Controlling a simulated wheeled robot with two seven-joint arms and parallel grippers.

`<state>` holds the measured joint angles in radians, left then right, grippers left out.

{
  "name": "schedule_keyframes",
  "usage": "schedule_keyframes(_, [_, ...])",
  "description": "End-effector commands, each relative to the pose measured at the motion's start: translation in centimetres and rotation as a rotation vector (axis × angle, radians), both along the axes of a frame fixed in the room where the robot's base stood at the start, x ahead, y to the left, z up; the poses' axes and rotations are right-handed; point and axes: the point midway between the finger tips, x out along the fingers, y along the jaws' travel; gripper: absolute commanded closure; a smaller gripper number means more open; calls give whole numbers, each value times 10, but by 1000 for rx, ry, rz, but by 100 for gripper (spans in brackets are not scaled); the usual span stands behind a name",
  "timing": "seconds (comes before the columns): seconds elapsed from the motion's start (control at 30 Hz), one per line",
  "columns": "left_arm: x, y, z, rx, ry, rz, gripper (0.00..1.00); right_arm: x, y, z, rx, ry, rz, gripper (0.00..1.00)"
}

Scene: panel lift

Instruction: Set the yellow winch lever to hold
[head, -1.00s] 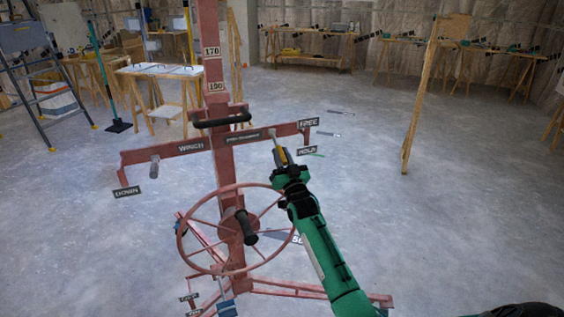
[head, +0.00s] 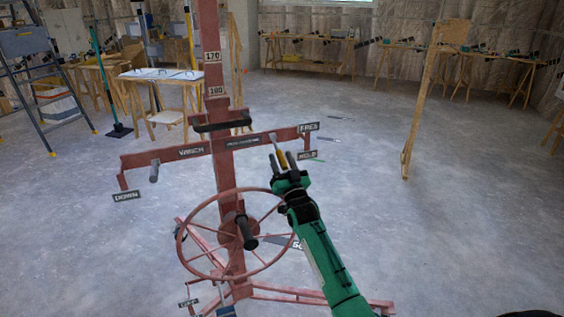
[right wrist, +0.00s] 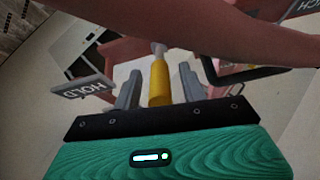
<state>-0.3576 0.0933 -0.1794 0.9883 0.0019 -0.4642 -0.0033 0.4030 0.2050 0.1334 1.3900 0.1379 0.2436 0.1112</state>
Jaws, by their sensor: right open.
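The yellow winch lever (head: 281,157) hangs from the right part of the red crossbar on the panel lift, between the FREE sign (head: 309,127) above and the HOLD sign (head: 307,155) below. My right gripper (head: 283,159) is open, with its two fingers on either side of the lever's yellow grip. In the right wrist view the yellow lever (right wrist: 159,82) stands between the open fingers with gaps on both sides, and the HOLD sign (right wrist: 88,88) is at the left.
The red lift mast (head: 209,75) rises at centre left, with a large handwheel (head: 184,234) and black crank handle (head: 246,232) below the crossbar. A second grey handle (head: 154,171) hangs at the left near the DOWN sign (head: 127,197).

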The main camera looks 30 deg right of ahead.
Motion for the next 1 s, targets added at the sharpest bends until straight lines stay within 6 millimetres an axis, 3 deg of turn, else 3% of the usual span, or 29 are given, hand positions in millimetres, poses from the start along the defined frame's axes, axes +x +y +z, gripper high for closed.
schedule_keyframes(0.27, [5,-2,0,0,4,1,58,-24,4,-15,0,1,0,58])
schedule_keyframes(0.7, [37,-14,25,-10,-7,9,58,-98,17,-56,1,3,-1,58])
schedule_keyframes(1.0, [45,-16,33,-12,-7,9,58,-119,20,-66,0,1,0,58])
